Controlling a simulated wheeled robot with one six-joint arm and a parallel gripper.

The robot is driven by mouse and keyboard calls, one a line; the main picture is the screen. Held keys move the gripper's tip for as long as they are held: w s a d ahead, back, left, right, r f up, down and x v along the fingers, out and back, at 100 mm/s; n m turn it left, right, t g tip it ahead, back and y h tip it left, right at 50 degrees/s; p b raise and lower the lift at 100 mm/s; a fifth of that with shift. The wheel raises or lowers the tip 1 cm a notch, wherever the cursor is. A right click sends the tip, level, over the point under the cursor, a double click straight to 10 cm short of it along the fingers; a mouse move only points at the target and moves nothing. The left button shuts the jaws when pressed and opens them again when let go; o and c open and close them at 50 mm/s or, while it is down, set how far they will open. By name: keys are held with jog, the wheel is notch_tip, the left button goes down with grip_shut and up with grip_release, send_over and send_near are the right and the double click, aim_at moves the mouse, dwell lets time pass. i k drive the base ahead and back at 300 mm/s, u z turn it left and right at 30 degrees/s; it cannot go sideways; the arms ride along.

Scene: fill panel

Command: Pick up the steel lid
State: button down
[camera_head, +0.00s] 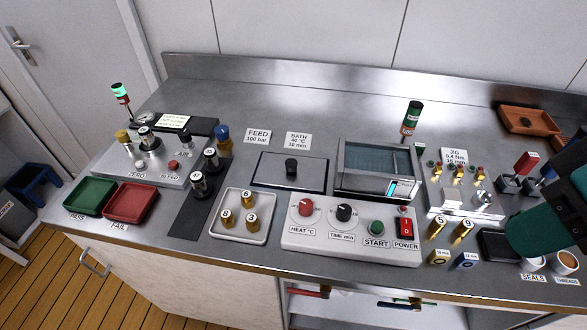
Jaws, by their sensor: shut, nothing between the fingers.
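The steel lid (268,172) is a flat, dark rectangular plate with a black knob (291,167) on top. It lies on the steel bench just left of the open bath (343,182), which has a dark, glassy inside. Nothing covers the lid or touches its knob. Part of my teal arm (550,222) enters at the right edge, well to the right of the lid. My gripper is out of the picture.
A control panel (325,244) with knobs stands in front of the lid and bath. A tray (231,231) with brass fittings sits front left of the lid. The jig (465,205) is right of the bath. The bench behind the lid is mostly clear.

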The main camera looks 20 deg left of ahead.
aim_at(284, 171)
jog(key=u, duration=0.5)
jog(key=k, duration=1.25)
jog(key=u, duration=1.2)
jog(key=i, duration=1.2)
jog(key=z, duration=0.75)
jog(key=i, duration=0.6)
jog(key=z, duration=0.65)
